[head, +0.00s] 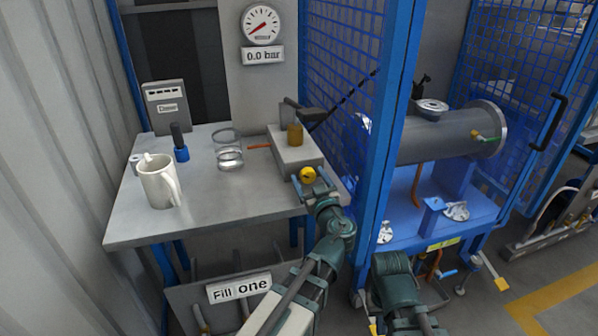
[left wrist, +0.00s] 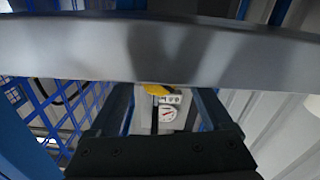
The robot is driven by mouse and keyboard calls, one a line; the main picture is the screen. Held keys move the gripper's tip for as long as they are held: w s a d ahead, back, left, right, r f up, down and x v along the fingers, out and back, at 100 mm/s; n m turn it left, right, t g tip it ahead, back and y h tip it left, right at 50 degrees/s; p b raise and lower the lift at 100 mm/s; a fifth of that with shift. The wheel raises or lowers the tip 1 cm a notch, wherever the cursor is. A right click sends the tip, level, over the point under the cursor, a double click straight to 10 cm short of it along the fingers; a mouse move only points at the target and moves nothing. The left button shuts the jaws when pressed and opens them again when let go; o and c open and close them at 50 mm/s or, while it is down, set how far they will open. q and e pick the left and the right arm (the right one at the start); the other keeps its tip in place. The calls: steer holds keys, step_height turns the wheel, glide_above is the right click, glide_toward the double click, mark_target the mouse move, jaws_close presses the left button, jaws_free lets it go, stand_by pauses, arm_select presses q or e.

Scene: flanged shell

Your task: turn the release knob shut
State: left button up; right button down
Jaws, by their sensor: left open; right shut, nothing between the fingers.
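The yellow round release knob (head: 308,174) sits on the front end of a pale grey block (head: 296,150), at the right side of the table. My left gripper (head: 316,188) is open, right at the knob on its near side. In the left wrist view, the knob (left wrist: 155,89) shows between the two dark open fingers, partly hidden by a grey band. I cannot tell whether the fingers touch it. My right gripper is not in view; only part of my right arm shows at the bottom of the head view.
A gauge (head: 262,25) above a "0.0 bar" sign reads low. The grey table (head: 230,205) carries a white mug (head: 159,181), a blue-black tool (head: 180,143) and clear rings (head: 229,157). A blue post (head: 385,130) stands close right, before a flanged shell (head: 440,138).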

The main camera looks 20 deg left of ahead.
arm_select(q)
steer(key=shift+w+a, duration=0.2)
steer(key=shift+w, duration=0.15)
arm_select(e)
steer(key=shift+w+a, duration=0.1)
steer(key=shift+a, duration=0.15)
arm_select(q)
jaws_close()
steer(key=shift+m, duration=0.4)
steer(key=m, duration=0.5)
steer(key=shift+d, duration=0.1)
steer(key=shift+m, duration=2.5)
